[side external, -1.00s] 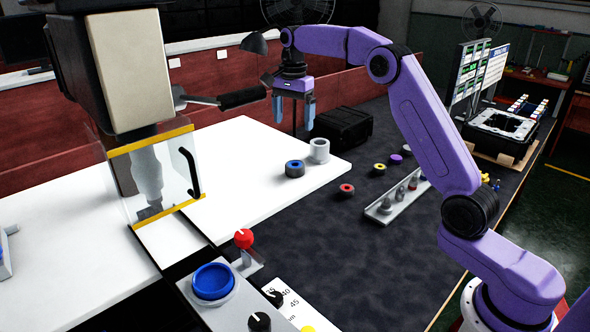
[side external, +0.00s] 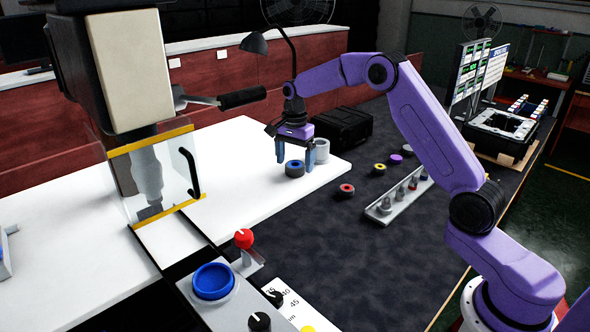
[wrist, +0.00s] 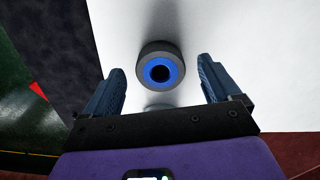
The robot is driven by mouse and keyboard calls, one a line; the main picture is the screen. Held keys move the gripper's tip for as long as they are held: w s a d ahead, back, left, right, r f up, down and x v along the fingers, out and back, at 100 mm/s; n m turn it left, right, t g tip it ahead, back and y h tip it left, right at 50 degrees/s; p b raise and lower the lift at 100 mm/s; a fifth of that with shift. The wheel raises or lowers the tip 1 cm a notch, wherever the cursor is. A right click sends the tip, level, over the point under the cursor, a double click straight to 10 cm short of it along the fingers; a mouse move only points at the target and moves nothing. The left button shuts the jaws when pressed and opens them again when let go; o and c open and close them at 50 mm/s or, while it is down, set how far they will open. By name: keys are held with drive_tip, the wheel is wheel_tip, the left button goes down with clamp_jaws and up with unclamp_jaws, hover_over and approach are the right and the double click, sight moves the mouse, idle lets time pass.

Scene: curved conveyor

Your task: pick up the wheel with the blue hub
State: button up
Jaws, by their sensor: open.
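The wheel with the blue hub (side external: 295,169) is a dark ring with a blue centre, lying on the white table. In the wrist view the wheel (wrist: 160,66) sits in the upper middle, slightly beyond the fingertips and roughly centred between them. My gripper (side external: 294,160) has blue fingers and is open and empty, low over the table, with the wheel between or just in front of its fingers in the side view. The gripper (wrist: 160,78) shows one finger on each side of the wheel, with a gap on both sides.
A pale grey cylinder (side external: 321,151) stands right beside the wheel, close to my right finger. A wheel with a red hub (side external: 346,190), a yellow one (side external: 379,169) and a purple one (side external: 396,159) lie on the dark surface. A black case (side external: 342,125) stands behind.

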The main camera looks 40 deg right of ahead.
drive_tip(key=shift+f, duration=0.35)
drive_tip(key=shift+c, duration=0.3)
drive_tip(key=c, duration=1.1)
drive_tip(key=shift+r, duration=0.1)
